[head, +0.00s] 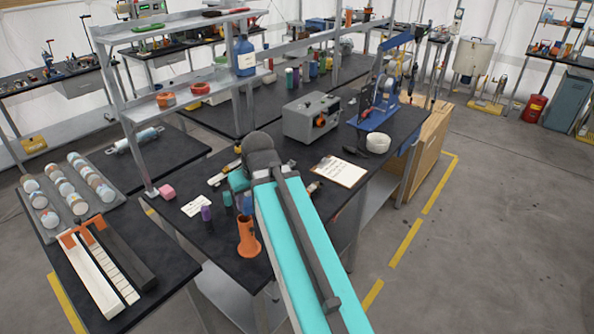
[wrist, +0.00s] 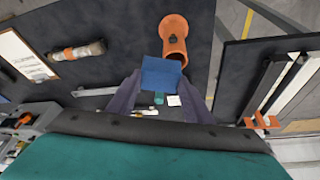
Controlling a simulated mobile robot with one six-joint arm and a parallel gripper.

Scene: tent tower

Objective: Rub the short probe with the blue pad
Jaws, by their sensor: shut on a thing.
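My gripper (wrist: 161,84) is shut on the blue pad (wrist: 161,72), a square blue piece between the two dark fingertips in the wrist view. The pad appears just in front of the orange holder (wrist: 173,33), which also stands near the bench's front edge in the head view (head: 248,241). A short pale cylinder with an orange band (wrist: 80,50), perhaps the short probe, lies on the dark bench, apart from the pad. It seems to show in the head view (head: 314,187) beside my arm.
A clipboard (head: 339,171) lies behind the banded cylinder. A grey box (head: 311,118) and blue machine (head: 384,95) are farther back.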

